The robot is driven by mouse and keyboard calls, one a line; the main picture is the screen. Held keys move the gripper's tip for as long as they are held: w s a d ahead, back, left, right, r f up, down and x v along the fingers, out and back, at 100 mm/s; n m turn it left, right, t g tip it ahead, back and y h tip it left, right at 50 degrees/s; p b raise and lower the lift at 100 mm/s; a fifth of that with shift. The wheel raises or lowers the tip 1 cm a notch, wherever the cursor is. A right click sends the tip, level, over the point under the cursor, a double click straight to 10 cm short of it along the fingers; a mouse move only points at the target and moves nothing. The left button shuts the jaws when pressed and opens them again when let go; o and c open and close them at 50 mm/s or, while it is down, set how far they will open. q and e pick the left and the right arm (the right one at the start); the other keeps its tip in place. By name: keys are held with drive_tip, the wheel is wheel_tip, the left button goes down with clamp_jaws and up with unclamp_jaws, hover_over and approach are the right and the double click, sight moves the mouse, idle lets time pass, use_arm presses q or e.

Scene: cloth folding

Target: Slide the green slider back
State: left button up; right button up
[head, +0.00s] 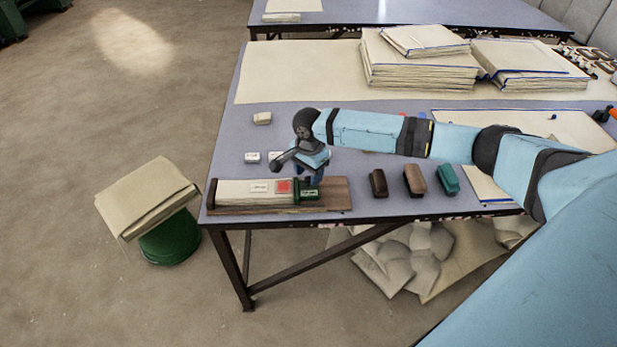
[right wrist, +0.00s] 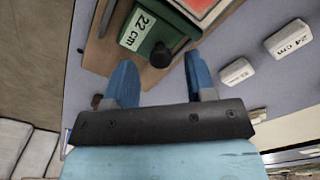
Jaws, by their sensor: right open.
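The green slider (head: 309,194) sits at the right end of a folded cream cloth on a wooden board (head: 337,194), near the table's front left corner. In the right wrist view, the slider (right wrist: 170,22) carries a "22 cm" label and a black knob (right wrist: 160,56). My right gripper (head: 311,174) is above the slider with its fingers pointing down. In its wrist view, the gripper (right wrist: 160,73) is open, its two blue fingers apart on either side of the knob, which they do not visibly touch. My left gripper is not in view.
A red tag (head: 284,186) lies on the cloth. Small pale blocks (head: 252,157) stand behind the board; one in the wrist view reads "24 cm" (right wrist: 288,40). A dark block (head: 378,183), a brown block (head: 415,180) and a teal block (head: 447,180) stand to the right.

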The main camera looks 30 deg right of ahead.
drive_tip(key=shift+f, duration=0.75)
